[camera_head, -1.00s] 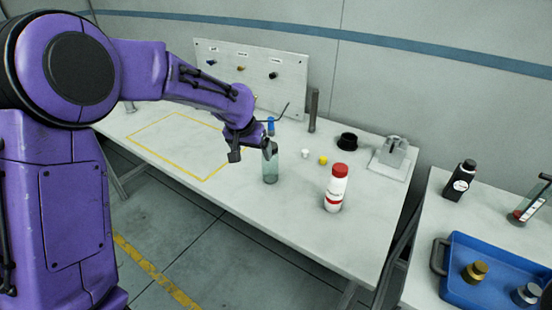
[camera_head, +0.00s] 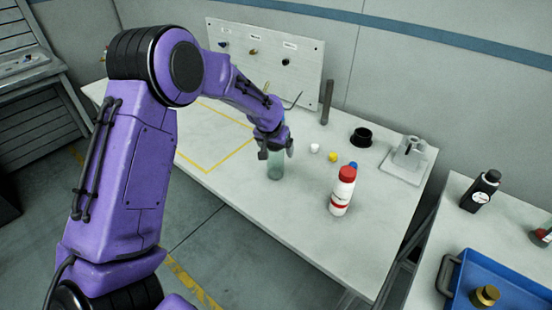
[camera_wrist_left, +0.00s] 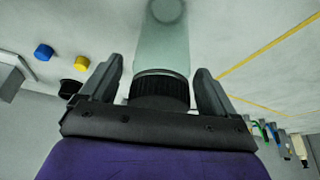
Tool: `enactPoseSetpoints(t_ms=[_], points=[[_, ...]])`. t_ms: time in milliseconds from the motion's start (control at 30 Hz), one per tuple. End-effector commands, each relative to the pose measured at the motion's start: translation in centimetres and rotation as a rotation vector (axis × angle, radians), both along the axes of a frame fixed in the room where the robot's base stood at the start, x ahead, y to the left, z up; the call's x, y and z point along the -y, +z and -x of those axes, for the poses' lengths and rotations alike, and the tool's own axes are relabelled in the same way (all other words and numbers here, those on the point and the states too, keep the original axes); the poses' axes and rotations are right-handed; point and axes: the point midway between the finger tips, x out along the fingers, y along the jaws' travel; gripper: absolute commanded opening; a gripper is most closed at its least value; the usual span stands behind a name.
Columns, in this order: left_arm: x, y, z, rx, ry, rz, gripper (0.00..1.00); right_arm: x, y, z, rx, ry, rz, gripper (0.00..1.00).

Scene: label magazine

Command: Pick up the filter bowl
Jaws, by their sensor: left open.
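The filter bowl, a greenish see-through cylinder (camera_head: 275,168), stands upright on the white table. In the left wrist view the bowl (camera_wrist_left: 165,45) runs up between the fingers, with a ribbed black collar (camera_wrist_left: 160,88) nearer the palm. My left gripper (camera_head: 275,150) is at the bowl's top, which it partly hides in the head view. In the wrist view the gripper's two fingers (camera_wrist_left: 158,66) are open, one on each side of the bowl. A gap shows on both sides of the collar. My right gripper is not in view.
A white bottle with a red cap (camera_head: 342,192) stands right of the bowl. White (camera_head: 314,148), yellow (camera_head: 333,157) and blue (camera_head: 353,165) caps and a black cup (camera_head: 361,138) lie nearby. A panel (camera_head: 265,60) stands behind. The table's front edge is close.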

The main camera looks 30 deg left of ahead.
Motion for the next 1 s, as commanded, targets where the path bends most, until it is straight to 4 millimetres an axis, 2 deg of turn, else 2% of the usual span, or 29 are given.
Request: enactPoseSetpoints(t_ms=[100, 267, 333, 467, 833, 967, 1000], points=[[0.0, -0.8, -0.3, 0.0, -0.002, -0.001, 0.89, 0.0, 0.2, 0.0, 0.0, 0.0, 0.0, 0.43], [0.0, -0.8, -0.4, 0.001, -0.003, -0.001, 0.89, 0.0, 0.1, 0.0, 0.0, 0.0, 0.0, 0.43], [0.0, -0.8, -0.4, 0.001, -0.003, -0.001, 0.73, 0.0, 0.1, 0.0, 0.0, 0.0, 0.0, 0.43], [0.0, -0.8, -0.3, 0.001, -0.003, -0.001, 0.31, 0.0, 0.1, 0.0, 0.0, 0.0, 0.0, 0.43], [0.0, -0.3, -0.4, 0.002, -0.002, -0.001, 0.3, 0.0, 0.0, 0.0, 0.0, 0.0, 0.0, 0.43], [0.0, 1.5, -0.5, 0.005, -0.003, -0.001, 0.3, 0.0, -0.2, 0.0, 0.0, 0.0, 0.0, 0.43], [0.1, 2.5, -0.5, 0.006, -0.004, -0.002, 0.3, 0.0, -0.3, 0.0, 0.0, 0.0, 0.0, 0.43]])
